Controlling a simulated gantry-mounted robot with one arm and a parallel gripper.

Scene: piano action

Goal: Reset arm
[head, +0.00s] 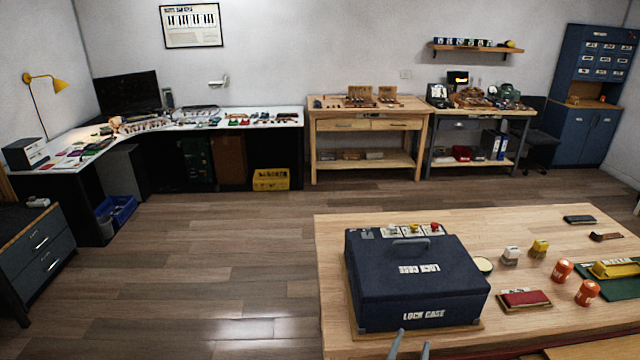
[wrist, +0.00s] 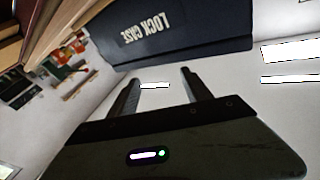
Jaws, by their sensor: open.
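My gripper (wrist: 160,82) is open, its two dark fingers apart with nothing between them in the wrist view. In the head view its grey fingertips (head: 411,345) show at the bottom edge, in front of the lock case. The dark blue lock case (head: 415,285) is closed, with a grey handle on its lid, and stands on the left part of the wooden table (head: 500,225). It also shows in the wrist view (wrist: 180,28), beyond my fingers. My gripper appears apart from the case. The rest of my arm is out of the head view.
Right of the case are a red pad (head: 525,299), orange jars (head: 588,292), small white and yellow blocks and a green tray (head: 615,290). Small coloured knobs (head: 415,229) stand behind the case. Workbenches (head: 368,125) line the back wall. The wood floor (head: 220,250) to the left is clear.

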